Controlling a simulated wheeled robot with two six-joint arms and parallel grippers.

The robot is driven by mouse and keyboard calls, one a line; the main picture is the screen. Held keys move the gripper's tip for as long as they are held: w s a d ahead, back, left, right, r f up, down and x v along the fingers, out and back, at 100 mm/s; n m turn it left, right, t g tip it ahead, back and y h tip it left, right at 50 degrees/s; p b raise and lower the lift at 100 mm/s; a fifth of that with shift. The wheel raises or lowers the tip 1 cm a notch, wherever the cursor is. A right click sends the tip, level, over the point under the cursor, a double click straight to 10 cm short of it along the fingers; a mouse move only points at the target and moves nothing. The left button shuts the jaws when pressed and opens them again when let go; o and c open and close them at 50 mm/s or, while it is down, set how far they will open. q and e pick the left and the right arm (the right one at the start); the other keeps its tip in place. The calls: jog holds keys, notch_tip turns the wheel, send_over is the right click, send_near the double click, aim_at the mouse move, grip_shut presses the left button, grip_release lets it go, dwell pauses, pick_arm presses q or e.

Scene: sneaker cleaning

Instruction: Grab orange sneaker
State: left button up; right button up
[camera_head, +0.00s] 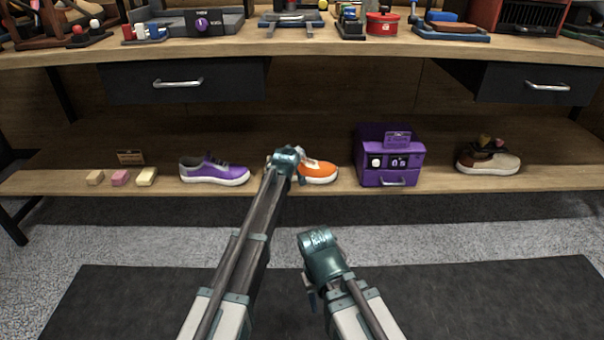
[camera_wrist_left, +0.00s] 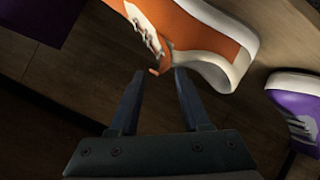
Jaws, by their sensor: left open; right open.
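The orange sneaker (camera_head: 318,170) with a white sole stands on the lower shelf. My left arm's end covers its left part in the head view. In the left wrist view, the orange sneaker (camera_wrist_left: 215,32) fills the upper middle, with its white laces and sole in sight. My left gripper (camera_wrist_left: 159,74) is open, with its fingertips close to the shoe's orange tongue or collar edge, which shows between them. I cannot tell whether they touch. My right gripper (camera_head: 309,292) is open and empty, low above the floor in front of the shelf.
A purple sneaker (camera_head: 212,171) stands left of the orange one; a purple box (camera_head: 390,160) stands to its right. A brown shoe (camera_head: 488,159) is at the far right. The tabletop (camera_head: 220,45) and drawers overhang the shelf.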

pick_arm(q)
jog(key=b+x, duration=0.1)
jog(key=x, duration=0.2)
jog(key=shift+s+r, duration=0.1)
grip_shut()
dwell(1.3)
